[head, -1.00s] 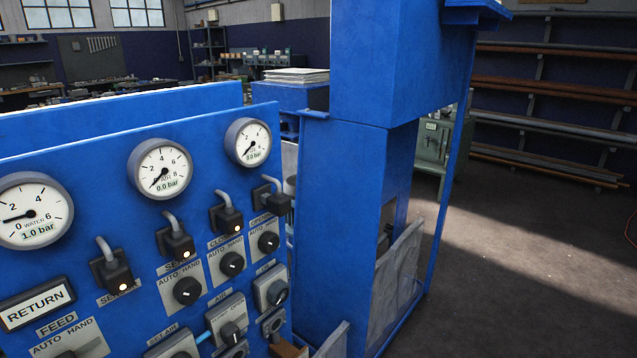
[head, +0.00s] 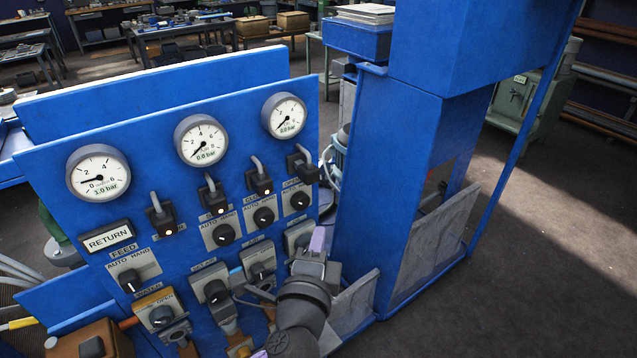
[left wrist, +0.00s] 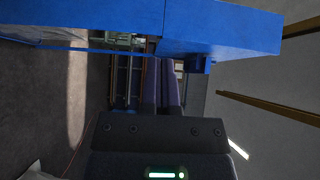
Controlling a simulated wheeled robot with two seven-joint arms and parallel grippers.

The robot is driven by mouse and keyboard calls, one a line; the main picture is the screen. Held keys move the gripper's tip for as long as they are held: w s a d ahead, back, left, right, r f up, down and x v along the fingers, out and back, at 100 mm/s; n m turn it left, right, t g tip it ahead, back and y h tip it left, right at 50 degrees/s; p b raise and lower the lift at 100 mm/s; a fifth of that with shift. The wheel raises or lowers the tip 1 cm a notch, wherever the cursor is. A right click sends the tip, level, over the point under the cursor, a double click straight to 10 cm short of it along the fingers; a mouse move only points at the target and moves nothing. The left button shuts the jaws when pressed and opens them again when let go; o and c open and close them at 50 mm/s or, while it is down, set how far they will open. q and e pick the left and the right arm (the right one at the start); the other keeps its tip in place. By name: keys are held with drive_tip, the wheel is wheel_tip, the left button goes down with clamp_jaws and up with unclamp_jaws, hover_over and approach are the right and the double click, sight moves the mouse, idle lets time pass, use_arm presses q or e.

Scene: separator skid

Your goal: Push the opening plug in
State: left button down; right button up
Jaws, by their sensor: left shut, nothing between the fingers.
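The opening plug (head: 302,165) is a black block with a grey cable, at the right end of the plug row on the blue panel (head: 130,180). It appears to stand out farther than the others, and no light shows on it. The other plugs, such as the closing plug (head: 259,182), each show a small light. My left gripper (head: 318,238) is below the opening plug and a little to its right, apart from it. Its purple fingers are together and empty; they also show in the left wrist view (left wrist: 161,85).
Gauges (head: 284,115) sit above the plugs. Selector knobs (head: 299,200) and lower valves (head: 160,316) crowd the panel below them. A tall blue cabinet (head: 385,180) stands just right of the panel. Open floor (head: 540,260) lies farther right.

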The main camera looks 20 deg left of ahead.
use_arm(q)
drive_tip(key=shift+w, duration=0.1)
approach(318, 176)
drive_tip(key=w+d, duration=0.2)
drive_tip(key=w, duration=0.2)
drive_tip(key=w+a, duration=0.2)
drive_tip(key=shift+w+a, duration=0.2)
drive_tip(key=shift+a, duration=0.15)
use_arm(e)
drive_tip(key=shift+d, duration=0.2)
drive_tip(key=shift+a, duration=0.2)
